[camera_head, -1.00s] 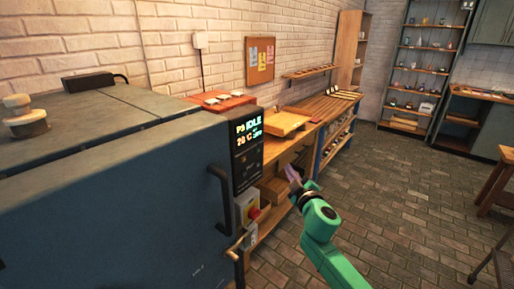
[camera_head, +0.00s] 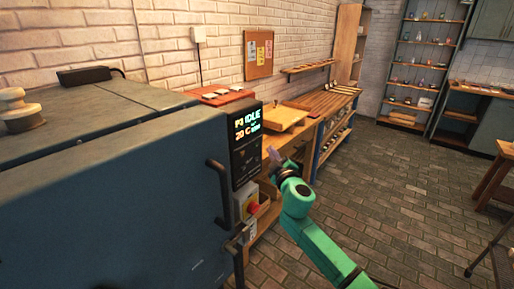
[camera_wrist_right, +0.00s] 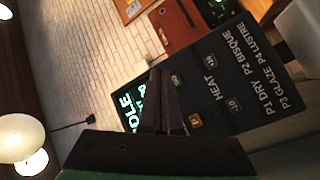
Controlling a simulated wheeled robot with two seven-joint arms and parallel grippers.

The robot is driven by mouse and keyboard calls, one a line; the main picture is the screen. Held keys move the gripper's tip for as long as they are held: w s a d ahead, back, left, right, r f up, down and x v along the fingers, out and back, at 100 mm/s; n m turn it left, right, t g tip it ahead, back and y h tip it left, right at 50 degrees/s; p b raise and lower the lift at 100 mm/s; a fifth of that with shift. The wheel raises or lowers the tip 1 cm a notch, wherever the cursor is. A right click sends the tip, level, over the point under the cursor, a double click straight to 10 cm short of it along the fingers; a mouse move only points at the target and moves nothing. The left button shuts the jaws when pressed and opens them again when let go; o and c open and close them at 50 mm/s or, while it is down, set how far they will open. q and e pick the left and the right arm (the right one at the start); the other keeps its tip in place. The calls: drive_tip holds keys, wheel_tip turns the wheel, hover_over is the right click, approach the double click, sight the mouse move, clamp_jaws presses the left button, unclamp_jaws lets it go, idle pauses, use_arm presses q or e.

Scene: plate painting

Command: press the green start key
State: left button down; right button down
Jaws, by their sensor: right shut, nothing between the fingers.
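The kiln's dark control panel (camera_head: 246,160) has a lit display that reads IDLE and 20 C. In the right wrist view the panel's key area (camera_wrist_right: 250,75) is tilted and shows the green key (camera_wrist_right: 177,80), an orange key (camera_wrist_right: 194,121) and two dark keys. My right gripper (camera_head: 271,153) is shut and empty, just right of the panel in the head view. In the right wrist view its fingers (camera_wrist_right: 160,72) are close beside the green key and cover part of the display. I cannot tell whether they touch the panel. My left gripper is not in view.
The big blue-grey kiln (camera_head: 110,190) fills the left, with a door handle (camera_head: 217,190) projecting. A red knob on a grey box (camera_head: 251,207) sits below the panel. A wooden bench (camera_head: 325,103) runs along the brick wall. The floor at right is mostly clear.

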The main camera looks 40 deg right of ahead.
drive_tip(key=shift+w+a, duration=0.2)
drive_tip(key=shift+w, duration=0.45)
drive_tip(key=shift+w+a, duration=0.2)
drive_tip(key=shift+w, duration=0.4)
idle(1.0)
drive_tip(key=shift+w+a+b, duration=0.1)
drive_tip(key=shift+w+b, duration=0.25)
drive_tip(key=shift+w, duration=0.05)
drive_tip(key=shift+w+a, duration=0.1)
drive_tip(key=shift+w, duration=0.25)
idle(0.6)
drive_tip(key=shift+s, duration=0.15)
drive_tip(key=shift+s+d, duration=0.2)
drive_tip(key=shift+s, duration=0.4)
drive_tip(key=s, duration=0.2)
drive_tip(key=s+d+p, duration=0.1)
drive_tip(key=s, duration=0.1)
drive_tip(key=shift+s+d, duration=0.2)
drive_tip(key=shift+s, duration=0.2)
